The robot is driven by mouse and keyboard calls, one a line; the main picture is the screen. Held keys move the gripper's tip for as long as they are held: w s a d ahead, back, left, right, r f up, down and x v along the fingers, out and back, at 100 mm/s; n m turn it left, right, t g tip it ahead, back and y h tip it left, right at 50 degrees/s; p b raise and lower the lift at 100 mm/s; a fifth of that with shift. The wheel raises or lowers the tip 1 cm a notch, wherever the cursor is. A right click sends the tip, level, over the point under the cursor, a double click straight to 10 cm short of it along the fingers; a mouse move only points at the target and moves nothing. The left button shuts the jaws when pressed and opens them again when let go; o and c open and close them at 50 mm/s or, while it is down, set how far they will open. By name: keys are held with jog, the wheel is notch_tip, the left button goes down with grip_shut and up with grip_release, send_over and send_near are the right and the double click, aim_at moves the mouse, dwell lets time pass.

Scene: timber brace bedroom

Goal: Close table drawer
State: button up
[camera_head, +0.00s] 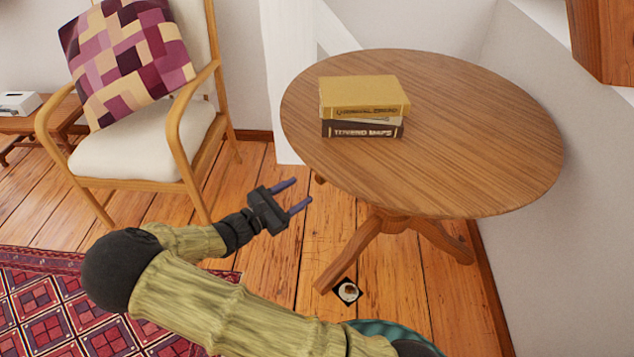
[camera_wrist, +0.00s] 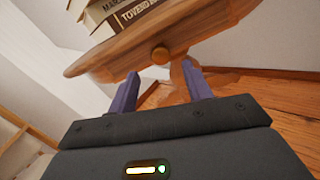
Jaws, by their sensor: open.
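The round wooden table (camera_head: 470,150) stands at the right in the head view. In the wrist view, a round wooden knob (camera_wrist: 160,53) shows on the wooden front (camera_wrist: 110,62) under the books. How far the drawer is out cannot be told; the tabletop hides most of it in the head view, where a small wooden bit (camera_head: 319,180) shows below the rim. My gripper (camera_head: 302,191) is open and empty, left of the table and below its top. In the wrist view its two fingers (camera_wrist: 161,70) point toward the knob, one on each side, apart from it.
Stacked books (camera_head: 363,105) lie on the tabletop. A wooden armchair (camera_head: 150,140) with a patchwork cushion (camera_head: 125,60) stands at the left. The table's splayed foot (camera_head: 350,255) and a small dark square item (camera_head: 347,291) are on the floor. A red rug (camera_head: 60,310) lies lower left.

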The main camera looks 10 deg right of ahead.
aim_at(318, 179)
jog(key=b+x, duration=0.1)
jog(key=x, duration=0.6)
jog(key=shift+w+d, duration=0.1)
jog(key=shift+d, duration=0.1)
grip_shut()
